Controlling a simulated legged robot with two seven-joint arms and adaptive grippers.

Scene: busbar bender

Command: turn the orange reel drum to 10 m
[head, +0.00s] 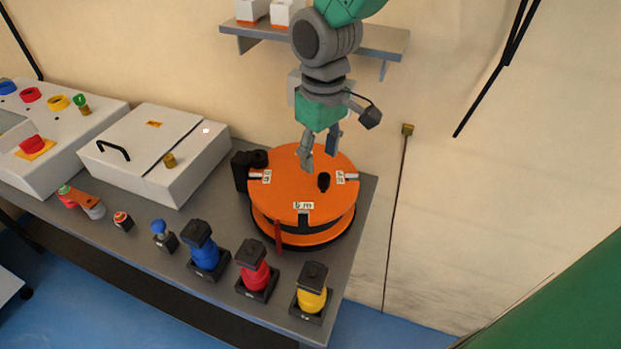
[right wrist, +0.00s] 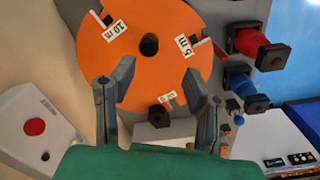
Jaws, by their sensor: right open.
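The orange reel drum (head: 280,183) lies flat on the bench with a black knob (head: 323,182) on top. Its 5 m label (head: 303,205) faces the bench front, slightly right of an upright red marker (head: 278,236). Two more labels sit near the left and right rims, too small to read there. In the right wrist view the drum (right wrist: 150,75) shows the 10 m label (right wrist: 115,30) at upper left and a partly hidden third label (right wrist: 168,98). My right gripper (head: 320,155) is open above the drum, fingers pointing down, holding nothing. My left gripper is out of view.
A black block (head: 241,171) stands against the drum's left side. Blue, red and yellow posts (head: 312,292) line the front of the grey bench. A white box (head: 150,150) stands left, a wall shelf (head: 375,40) above. Free space lies right of the bench.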

